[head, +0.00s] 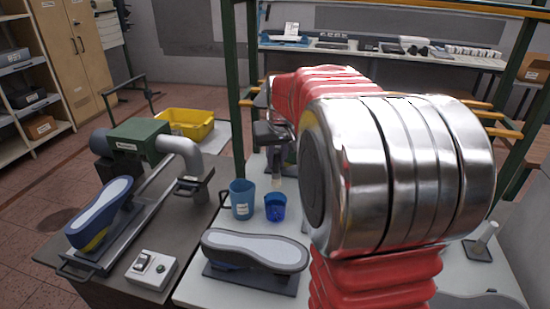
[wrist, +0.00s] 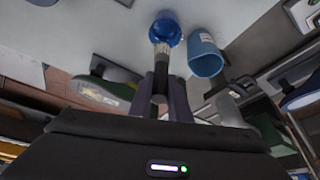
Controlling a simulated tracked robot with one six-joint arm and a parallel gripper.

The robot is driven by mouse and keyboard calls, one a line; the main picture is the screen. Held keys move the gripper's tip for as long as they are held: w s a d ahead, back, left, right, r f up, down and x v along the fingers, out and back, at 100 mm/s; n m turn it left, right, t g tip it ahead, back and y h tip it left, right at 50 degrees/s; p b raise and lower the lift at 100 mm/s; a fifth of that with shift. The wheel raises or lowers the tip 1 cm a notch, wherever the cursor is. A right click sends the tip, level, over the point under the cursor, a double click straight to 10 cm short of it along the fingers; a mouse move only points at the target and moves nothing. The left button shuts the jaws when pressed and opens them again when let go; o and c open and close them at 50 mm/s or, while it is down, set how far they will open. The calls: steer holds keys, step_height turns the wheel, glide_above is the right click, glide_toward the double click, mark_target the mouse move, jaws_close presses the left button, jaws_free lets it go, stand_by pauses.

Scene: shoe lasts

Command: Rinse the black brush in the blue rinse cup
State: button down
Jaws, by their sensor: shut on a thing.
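My gripper (head: 277,168) points down, shut on the black brush (wrist: 159,84); its two fingers (wrist: 160,100) show in the wrist view. The brush's pale bristles (head: 277,183) hang just above a small deep-blue cup (head: 275,208), apart from its rim in the head view. In the wrist view the bristles overlap this cup (wrist: 168,28). A taller, duller blue cup with a handle and a white label (head: 242,199) stands upright just to its left. I cannot read the label. My arm hides part of the bench to the right.
A shoe on a last (head: 255,250) lies on a dark plate in front of the cups. A switch box (head: 151,269), another shoe (head: 99,212) and a green machine (head: 138,140) stand left. A yellow bin (head: 185,123) is behind. A small post (head: 483,240) stands right.

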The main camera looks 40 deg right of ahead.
mark_target(276, 187)
steer(key=shift+f, duration=0.1)
steer(key=shift+a+f, duration=0.1)
steer(key=shift+f, duration=6)
steer(key=shift+r, duration=0.1)
steer(key=shift+r, duration=5.2)
